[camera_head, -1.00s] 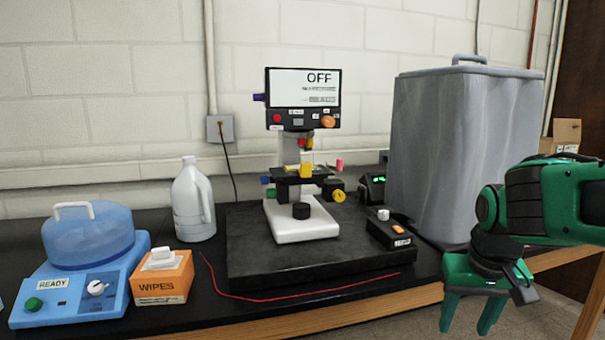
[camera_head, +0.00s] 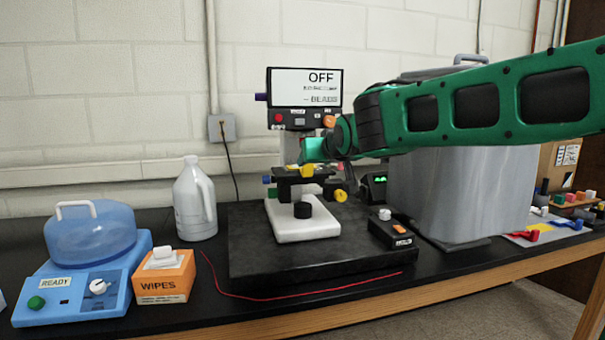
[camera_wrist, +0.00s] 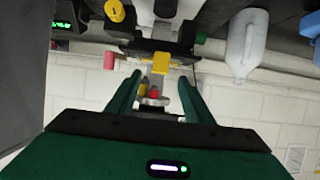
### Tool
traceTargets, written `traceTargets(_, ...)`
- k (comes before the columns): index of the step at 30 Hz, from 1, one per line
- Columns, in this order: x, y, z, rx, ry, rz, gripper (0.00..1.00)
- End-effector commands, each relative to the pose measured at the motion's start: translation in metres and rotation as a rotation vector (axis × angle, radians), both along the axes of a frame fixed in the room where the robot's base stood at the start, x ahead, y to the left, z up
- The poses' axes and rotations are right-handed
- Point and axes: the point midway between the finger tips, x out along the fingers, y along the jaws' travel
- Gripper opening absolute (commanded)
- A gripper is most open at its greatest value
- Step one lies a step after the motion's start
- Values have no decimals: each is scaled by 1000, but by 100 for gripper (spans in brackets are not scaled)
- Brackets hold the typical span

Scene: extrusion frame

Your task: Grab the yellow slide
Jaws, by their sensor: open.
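The yellow slide (camera_head: 306,171) sits on the black stage of the microscope-like instrument (camera_head: 302,225), below its OFF screen. In the wrist view, which looks upside down, the yellow slide (camera_wrist: 161,62) shows just beyond the fingertips, roughly centred between them. My gripper (camera_wrist: 160,78) is open with its two green fingers apart and nothing between them that I can see as held. In the head view my gripper (camera_head: 312,150) is at the instrument, just above and behind the slide; its fingers are mostly hidden.
A yellow knob (camera_head: 340,195) sticks out right of the stage. The grey covered box (camera_head: 460,195) stands to the right, under my arm. A white jug (camera_head: 194,200), wipes box (camera_head: 166,276) and blue device (camera_head: 85,265) stand left. A red wire (camera_head: 300,297) lies in front.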

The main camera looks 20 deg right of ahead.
Motion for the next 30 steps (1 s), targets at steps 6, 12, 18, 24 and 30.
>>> traceTargets(6,12,0,-7,0,2,-1,47)
traceTargets(12,33,0,-23,0,4,-1,47)
traceTargets(18,51,0,-31,-1,3,-2,47)
traceTargets(24,54,0,-31,0,1,-1,47)
traceTargets(30,53,0,-31,0,1,-1,21)
